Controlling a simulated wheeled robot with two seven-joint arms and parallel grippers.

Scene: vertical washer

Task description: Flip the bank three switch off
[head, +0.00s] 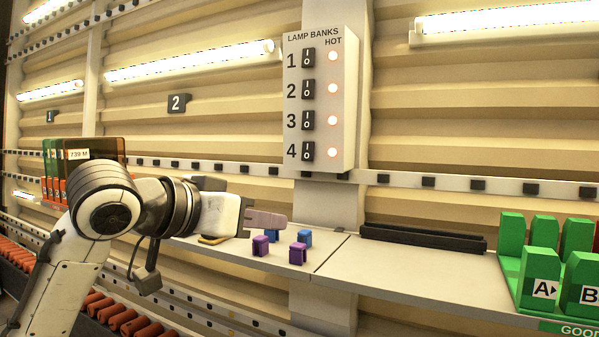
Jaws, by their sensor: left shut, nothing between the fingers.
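The lamp banks panel (320,100) is a pale upright box on the wall post, with rows numbered 1 to 4. The bank three switch (308,121) is a small black rocker marked I and O, in the third row. A lit pinkish lamp (333,120) shows beside it, and the other rows' lamps are lit too. My left gripper (284,220) is shut and empty, below and left of the panel, over the shelf and apart from the switch. Which way the rocker is tipped is too small to tell. My right gripper is not in view.
Small purple clips (298,254) and blue clips stand on the grey shelf (400,268) near my left gripper. A black bar (422,238) lies along the shelf's back. Green bins (540,275) stand at the right. The space before the panel is clear.

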